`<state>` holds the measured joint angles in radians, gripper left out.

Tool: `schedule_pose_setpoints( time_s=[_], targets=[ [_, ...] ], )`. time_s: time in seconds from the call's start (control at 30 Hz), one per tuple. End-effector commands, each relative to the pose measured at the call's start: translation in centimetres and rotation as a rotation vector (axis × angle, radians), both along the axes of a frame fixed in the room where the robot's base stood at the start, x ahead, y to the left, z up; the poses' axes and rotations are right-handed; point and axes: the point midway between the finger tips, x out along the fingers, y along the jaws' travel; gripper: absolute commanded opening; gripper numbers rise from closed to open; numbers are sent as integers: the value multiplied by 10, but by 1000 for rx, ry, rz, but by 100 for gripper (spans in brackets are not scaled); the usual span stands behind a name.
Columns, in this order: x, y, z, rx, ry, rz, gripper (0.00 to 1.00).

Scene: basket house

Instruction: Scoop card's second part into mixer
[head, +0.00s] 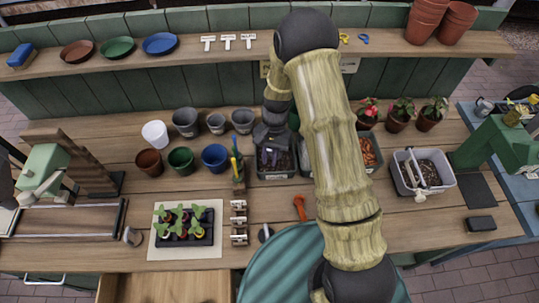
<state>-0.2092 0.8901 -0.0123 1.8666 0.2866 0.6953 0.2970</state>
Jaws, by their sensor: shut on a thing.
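My gripper (272,137) points down over a grey bin (275,176) of dark material at the middle of the bench. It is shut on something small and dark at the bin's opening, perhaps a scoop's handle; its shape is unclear. Another bin (371,154) with orange-brown pieces stands to the right, partly behind my arm.
An orange tool (300,207) lies in front of the bins. A seedling tray (184,226) is at the left front. Several pots stand left of the bin. A green machine (490,145) stands far right, another (45,170) far left. Bare bench lies before the white tub.

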Motion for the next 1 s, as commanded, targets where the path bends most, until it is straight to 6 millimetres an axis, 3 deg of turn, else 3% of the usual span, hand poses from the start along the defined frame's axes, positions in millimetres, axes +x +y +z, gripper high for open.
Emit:
schedule_pose_setpoints(
  time_s=[0.4,1.0],
  targets=[
    [0,0,-42,-1,-2,0,0],
    [-2,-1,-51,-4,2,0,0]
  ],
)
